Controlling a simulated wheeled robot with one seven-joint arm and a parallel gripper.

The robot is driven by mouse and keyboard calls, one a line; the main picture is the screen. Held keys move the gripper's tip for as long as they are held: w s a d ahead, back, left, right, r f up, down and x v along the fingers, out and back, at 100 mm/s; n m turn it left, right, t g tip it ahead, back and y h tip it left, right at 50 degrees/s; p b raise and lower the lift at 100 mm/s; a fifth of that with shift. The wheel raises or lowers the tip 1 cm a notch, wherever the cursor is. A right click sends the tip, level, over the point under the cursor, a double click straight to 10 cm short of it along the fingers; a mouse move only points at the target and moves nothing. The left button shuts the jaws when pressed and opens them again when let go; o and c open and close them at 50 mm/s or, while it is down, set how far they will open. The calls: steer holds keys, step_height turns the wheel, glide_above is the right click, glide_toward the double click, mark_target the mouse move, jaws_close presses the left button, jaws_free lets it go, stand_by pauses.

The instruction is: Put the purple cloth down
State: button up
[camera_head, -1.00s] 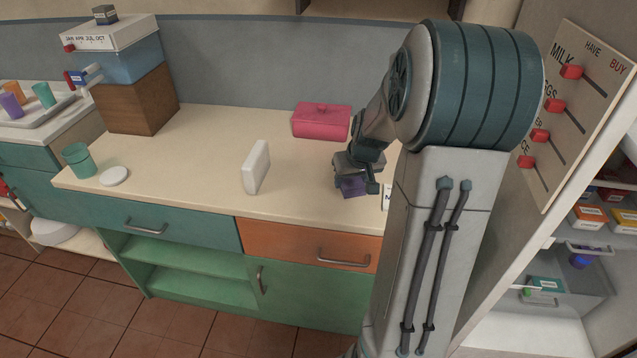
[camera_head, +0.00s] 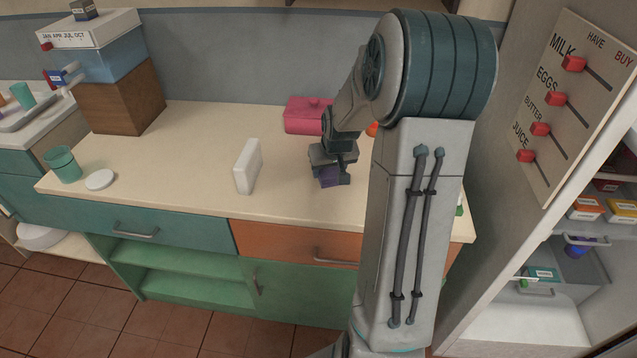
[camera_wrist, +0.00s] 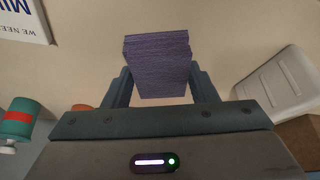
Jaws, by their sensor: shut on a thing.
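The purple cloth (camera_wrist: 158,62) is a folded block, and it fills the space between the fingers in the wrist view. My gripper (camera_wrist: 158,85) is shut on it. In the head view my gripper (camera_head: 330,172) is over the right part of the cream counter (camera_head: 200,140), with the cloth (camera_head: 329,177) below its fingers. I cannot tell whether the cloth touches the counter. My own arm hides the counter to the right of the gripper.
A white upright block (camera_head: 247,167) stands left of the gripper. A pink lidded box (camera_head: 305,115) is behind it. A paper with printing (camera_wrist: 25,18) and a teal-and-red container (camera_wrist: 17,120) show in the wrist view. Bare counter lies between the white block and gripper.

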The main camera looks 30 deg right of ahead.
mark_target(319, 192)
steer(key=shift+w+a+f, duration=0.75)
steer(key=shift+w+a, duration=0.1)
steer(key=shift+a, duration=0.1)
steer(key=shift+f, duration=2)
steer(key=shift+f, duration=0.25)
steer(key=o, duration=0.9)
steer(key=shift+r, duration=0.1)
steer(key=shift+r, duration=0.1)
